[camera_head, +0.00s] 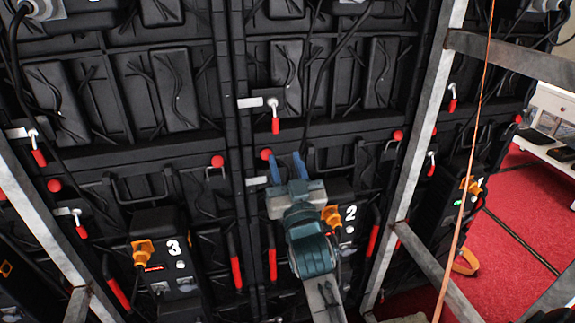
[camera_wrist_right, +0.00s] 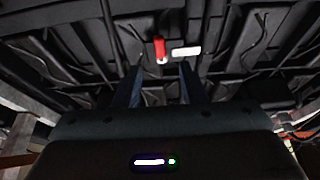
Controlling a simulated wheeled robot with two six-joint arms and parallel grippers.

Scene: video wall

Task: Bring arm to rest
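My right arm reaches up from the bottom of the head view. Its gripper (camera_head: 287,168) is in front of the back of the video wall (camera_head: 180,90), near the box marked 2 (camera_head: 350,240). The two blue fingers stand apart with nothing between them. In the right wrist view the fingers of the right gripper (camera_wrist_right: 159,85) are also spread and empty. A red-handled latch (camera_wrist_right: 160,50) shows beyond them, apart from the fingertips. My left gripper is in neither view.
Metal frame bars (camera_head: 415,150) stand right of my right arm, and another bar (camera_head: 40,230) is at the left. An orange cable (camera_head: 475,150) hangs at the right. The box marked 3 (camera_head: 168,262) has an orange plug (camera_head: 143,253). Red floor (camera_head: 520,210) and a white cabinet (camera_head: 545,120) lie at the right.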

